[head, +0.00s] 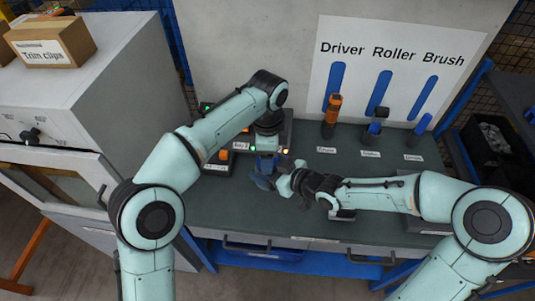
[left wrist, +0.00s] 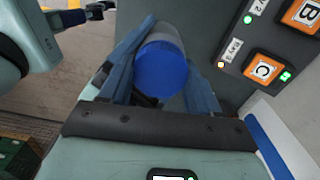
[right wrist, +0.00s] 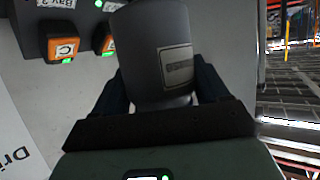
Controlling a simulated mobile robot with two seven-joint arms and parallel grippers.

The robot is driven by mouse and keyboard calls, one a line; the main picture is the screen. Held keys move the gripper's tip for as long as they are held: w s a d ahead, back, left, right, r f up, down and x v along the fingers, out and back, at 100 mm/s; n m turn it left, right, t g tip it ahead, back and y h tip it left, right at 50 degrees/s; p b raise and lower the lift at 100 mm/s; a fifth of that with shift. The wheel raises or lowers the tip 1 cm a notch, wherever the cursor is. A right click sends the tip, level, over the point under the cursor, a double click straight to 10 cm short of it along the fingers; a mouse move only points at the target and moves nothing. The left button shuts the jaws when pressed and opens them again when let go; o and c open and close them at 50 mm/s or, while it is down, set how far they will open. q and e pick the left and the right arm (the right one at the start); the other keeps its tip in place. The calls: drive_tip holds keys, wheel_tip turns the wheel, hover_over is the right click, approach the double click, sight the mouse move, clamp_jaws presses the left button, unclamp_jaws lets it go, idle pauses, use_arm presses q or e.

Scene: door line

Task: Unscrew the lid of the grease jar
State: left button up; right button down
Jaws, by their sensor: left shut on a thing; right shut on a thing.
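The grease jar is a grey cylinder with a blue lid. The left wrist view looks onto the lid (left wrist: 160,72), between the blue-grey fingers of my left gripper (left wrist: 160,85), which is shut on it. The right wrist view shows the grey jar body (right wrist: 145,40) with a small label, between the dark fingers of my right gripper (right wrist: 162,85), which is shut on it. In the head view my left gripper (head: 265,163) comes from above and my right gripper (head: 268,180) from the right; they hide most of the jar.
Charging bays with orange blocks (head: 222,156) stand at the bench back. An orange-handled driver (head: 332,115), a roller (head: 375,125) and a brush (head: 420,127) stand before a board with blue outlines. A grey cabinet (head: 80,90) is at left. The front bench top (head: 230,215) is clear.

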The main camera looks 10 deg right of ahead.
use_arm(q)
drive_tip(key=o, duration=1.2)
drive_tip(key=shift+c, duration=0.2)
drive_tip(key=shift+r, duration=0.1)
wheel_tip(320, 180, up, 4)
drive_tip(key=shift+r, duration=0.1)
drive_tip(key=shift+c, duration=0.3)
drive_tip(key=m, duration=0.2)
drive_tip(key=r+m, duration=0.2)
drive_tip(key=m, duration=0.1)
drive_tip(key=shift+d+r+m, duration=0.1)
drive_tip(key=shift+d+m, duration=0.1)
drive_tip(key=shift+m, duration=0.1)
drive_tip(key=m, duration=0.2)
drive_tip(key=r+m, duration=0.1)
drive_tip(key=m, duration=0.1)
drive_tip(key=shift+a+r, duration=0.1)
drive_tip(key=shift+a, duration=0.1)
drive_tip(key=shift+f, duration=3.95)
